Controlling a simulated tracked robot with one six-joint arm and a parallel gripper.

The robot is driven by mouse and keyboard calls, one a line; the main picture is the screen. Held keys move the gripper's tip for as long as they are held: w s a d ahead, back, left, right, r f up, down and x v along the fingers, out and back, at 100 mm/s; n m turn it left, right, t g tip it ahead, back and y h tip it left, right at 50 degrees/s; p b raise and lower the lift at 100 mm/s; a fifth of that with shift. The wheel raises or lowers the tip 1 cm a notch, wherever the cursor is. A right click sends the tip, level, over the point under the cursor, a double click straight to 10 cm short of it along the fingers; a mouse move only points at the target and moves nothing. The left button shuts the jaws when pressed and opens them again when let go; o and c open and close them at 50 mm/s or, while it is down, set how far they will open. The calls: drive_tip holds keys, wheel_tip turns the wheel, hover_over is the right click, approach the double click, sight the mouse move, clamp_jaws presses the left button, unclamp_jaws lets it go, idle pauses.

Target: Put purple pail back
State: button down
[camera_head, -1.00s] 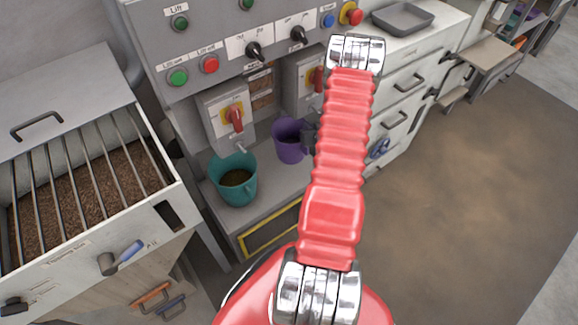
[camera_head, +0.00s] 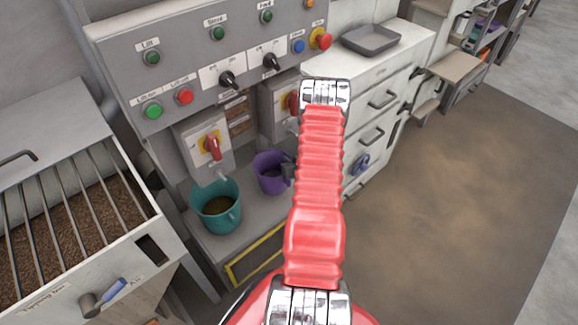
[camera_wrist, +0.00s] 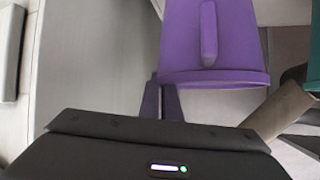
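The purple pail (camera_head: 270,174) stands on the grey shelf under the right-hand outlet box, to the right of the teal pail (camera_head: 216,206). My gripper (camera_head: 289,172) is at the purple pail's right side, partly hidden behind my red arm. In the wrist view the purple pail (camera_wrist: 228,45) is large, its rim towards my gripper and its handle facing the camera. The fingertips of my gripper (camera_wrist: 162,85) are close together at the left end of the rim. I cannot tell whether they pinch the pail wall. The teal pail holds brown material.
Two outlet boxes with red handles (camera_head: 212,147) hang above the pails. A control panel (camera_head: 185,75) is overhead. A barred bin of pellets (camera_head: 80,215) stands left. A drawer cabinet with a grey tray (camera_head: 371,39) is right, beside open floor (camera_head: 450,190).

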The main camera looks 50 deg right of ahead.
drive_tip(key=shift+f, duration=2.05)
drive_tip(key=c, duration=2)
unclamp_jaws()
drive_tip(key=v, duration=1.2)
